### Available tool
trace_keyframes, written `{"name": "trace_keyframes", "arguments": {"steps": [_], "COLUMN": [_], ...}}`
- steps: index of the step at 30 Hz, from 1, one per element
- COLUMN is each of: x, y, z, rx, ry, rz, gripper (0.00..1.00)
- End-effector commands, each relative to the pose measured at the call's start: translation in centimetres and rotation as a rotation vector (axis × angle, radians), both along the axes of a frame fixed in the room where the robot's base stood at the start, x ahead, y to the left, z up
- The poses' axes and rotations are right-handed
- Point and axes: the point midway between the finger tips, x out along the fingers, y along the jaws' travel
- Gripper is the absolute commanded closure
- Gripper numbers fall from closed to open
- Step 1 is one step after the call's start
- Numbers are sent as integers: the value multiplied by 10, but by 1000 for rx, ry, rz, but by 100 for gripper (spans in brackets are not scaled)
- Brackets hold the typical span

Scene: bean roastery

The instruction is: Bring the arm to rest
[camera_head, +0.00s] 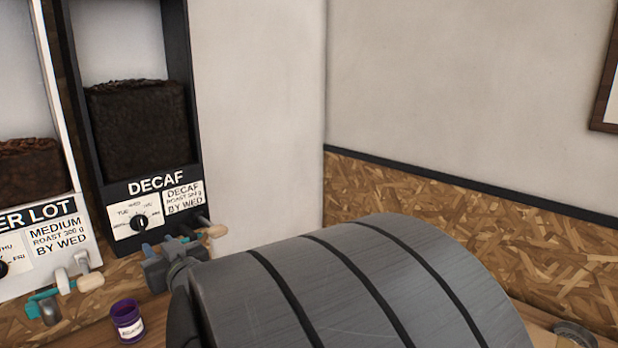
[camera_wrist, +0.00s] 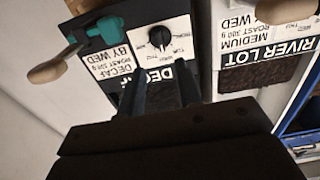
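My gripper (camera_wrist: 160,72) shows in the wrist view as two dark fingers set apart, with the decaf label visible between them and nothing held. In the head view it (camera_head: 170,248) is small and partly hidden, in front of the lower part of the black decaf dispenser (camera_head: 197,152). The wrist view shows that dispenser upside down, with its dial (camera_wrist: 159,38) just beyond the fingertips. I cannot tell the exact gap between fingertips and panel.
A wooden-ended handle (camera_wrist: 46,70) sticks out beside the decaf panel. The white River Lot dispenser (camera_head: 50,209) stands to the left in the head view. A purple jar (camera_head: 127,328) stands on the counter below. Wall panelling (camera_head: 440,215) lies at right.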

Motion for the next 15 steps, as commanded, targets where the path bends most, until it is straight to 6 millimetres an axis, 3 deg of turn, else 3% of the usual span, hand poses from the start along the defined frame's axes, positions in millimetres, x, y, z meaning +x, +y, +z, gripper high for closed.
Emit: {"name": "trace_keyframes", "arguments": {"steps": [15], "x": [58], "y": [59], "z": [-1], "rx": [-1], "ry": [0], "rz": [1], "gripper": [68]}}
